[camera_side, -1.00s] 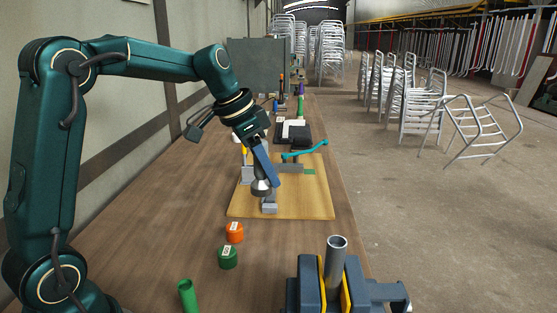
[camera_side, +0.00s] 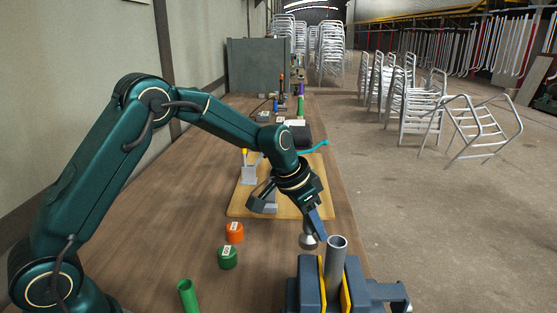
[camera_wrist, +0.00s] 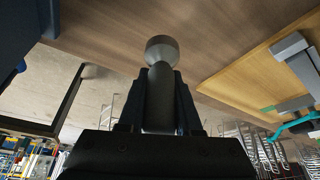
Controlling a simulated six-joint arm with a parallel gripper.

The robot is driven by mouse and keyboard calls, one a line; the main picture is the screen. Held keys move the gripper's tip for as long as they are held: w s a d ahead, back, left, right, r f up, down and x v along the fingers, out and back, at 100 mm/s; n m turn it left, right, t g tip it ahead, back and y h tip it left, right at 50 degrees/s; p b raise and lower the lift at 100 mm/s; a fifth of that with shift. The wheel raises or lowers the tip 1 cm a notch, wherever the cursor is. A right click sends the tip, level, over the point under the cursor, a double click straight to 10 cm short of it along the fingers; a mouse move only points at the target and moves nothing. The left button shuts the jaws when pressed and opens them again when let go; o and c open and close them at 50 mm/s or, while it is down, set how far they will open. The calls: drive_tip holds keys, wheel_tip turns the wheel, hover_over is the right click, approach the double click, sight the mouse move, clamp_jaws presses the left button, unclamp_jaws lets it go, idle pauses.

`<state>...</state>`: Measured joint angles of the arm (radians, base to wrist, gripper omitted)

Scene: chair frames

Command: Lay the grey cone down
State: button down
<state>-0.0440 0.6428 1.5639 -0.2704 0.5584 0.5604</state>
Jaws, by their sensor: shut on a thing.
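My gripper (camera_side: 316,225) is shut on the grey cone (camera_side: 308,241), which hangs below the jaws in the side view, beside the upper left of the upright grey tube (camera_side: 336,258). I cannot tell whether cone and tube touch. In the wrist view the cone (camera_wrist: 161,52) shows its wide round end pointing away from my gripper (camera_wrist: 160,95), with its narrower body between the two fingers. The tube stands upright in a dark blue vise (camera_side: 306,284) with yellow jaw faces.
A wooden board (camera_side: 240,205) with grey blocks lies behind my gripper. An orange cylinder (camera_side: 235,232), a green cylinder (camera_side: 228,257) and a green tube (camera_side: 188,295) stand to the left. The table's right edge is close to the vise. Bare table lies left of the board.

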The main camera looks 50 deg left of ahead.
sight(315, 242)
drive_tip(key=shift+d+f, duration=0.1)
drive_tip(key=shift+f, duration=2)
drive_tip(key=shift+f, duration=0.15)
drive_tip(key=c, duration=0.6)
unclamp_jaws()
